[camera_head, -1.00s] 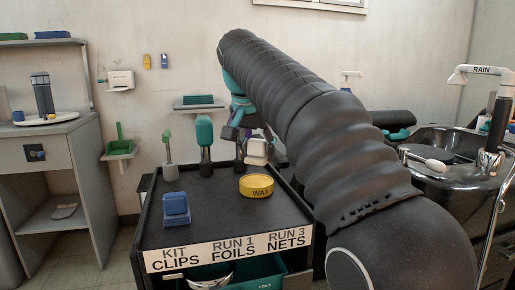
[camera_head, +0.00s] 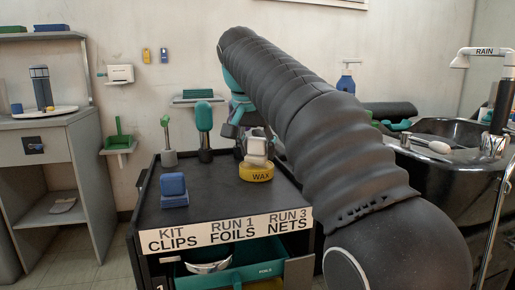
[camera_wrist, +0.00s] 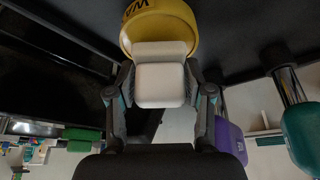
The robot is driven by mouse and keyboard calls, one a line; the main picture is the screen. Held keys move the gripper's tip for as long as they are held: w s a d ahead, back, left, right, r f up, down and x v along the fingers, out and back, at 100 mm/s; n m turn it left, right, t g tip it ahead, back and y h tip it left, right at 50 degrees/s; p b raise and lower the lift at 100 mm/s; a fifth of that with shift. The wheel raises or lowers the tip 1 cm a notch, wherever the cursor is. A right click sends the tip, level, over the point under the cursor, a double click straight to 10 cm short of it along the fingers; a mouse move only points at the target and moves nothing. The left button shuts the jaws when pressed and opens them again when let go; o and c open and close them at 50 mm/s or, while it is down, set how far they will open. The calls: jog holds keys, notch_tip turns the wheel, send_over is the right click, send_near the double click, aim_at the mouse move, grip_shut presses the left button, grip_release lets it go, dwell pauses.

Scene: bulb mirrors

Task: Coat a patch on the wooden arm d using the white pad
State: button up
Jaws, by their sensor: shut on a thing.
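The white pad (camera_wrist: 160,84) is held between the two fingers of my gripper (camera_wrist: 160,76) in the wrist view. It also shows in the head view (camera_head: 257,146), just above and behind the yellow tin marked WAX (camera_head: 256,173). The tin sits on the black trolley top and also shows in the wrist view (camera_wrist: 158,22), beyond the pad. The pad overlaps the tin in both views; I cannot tell whether they touch. My gripper is partly hidden behind my arm in the head view. I cannot make out a wooden arm d.
A blue pad (camera_head: 174,189) stands at the trolley's left. Teal and green-topped tools (camera_head: 204,119) stand at its back. An open teal drawer (camera_head: 262,271) sticks out at the front. A black basin (camera_head: 440,165) is at the right, a grey cabinet (camera_head: 50,160) at the left.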

aim_at(257, 137)
jog(key=shift+f, duration=0.7)
dwell(2.0)
notch_tip(257, 137, up, 5)
jog(key=p, duration=0.5)
jog(key=shift+r, duration=0.2)
jog(key=shift+r+p, duration=0.7)
jog(key=shift+r, duration=0.25)
